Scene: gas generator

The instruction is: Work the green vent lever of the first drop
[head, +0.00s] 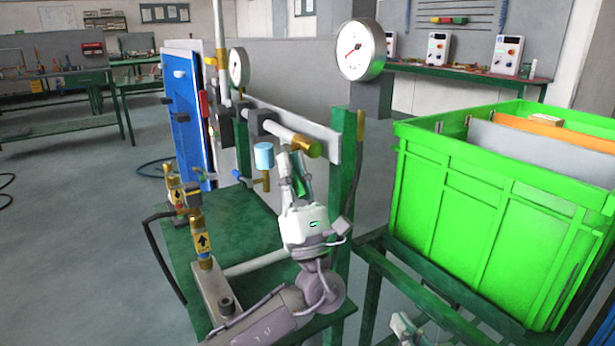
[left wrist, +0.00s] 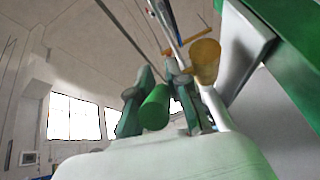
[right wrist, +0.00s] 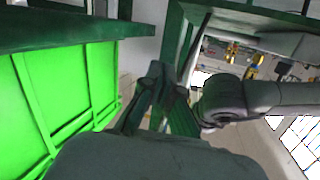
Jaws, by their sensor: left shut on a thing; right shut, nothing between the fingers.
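The green vent lever (left wrist: 154,108) shows in the left wrist view as a green cylinder between my left fingers. My left gripper (left wrist: 158,92) is shut on it, below the pipe with the brass end cap (left wrist: 205,60). In the head view my left gripper (head: 294,165) reaches up just under the pipe's brass end (head: 308,148). There the lever is hard to tell from the dark finger parts. My right gripper (right wrist: 160,90) is shut and empty in the right wrist view, low beside the green frame.
A green crate (head: 480,215) with panels in it stands on a green stand at the right. A round gauge (head: 361,50) and green post (head: 345,200) are close to my left gripper.

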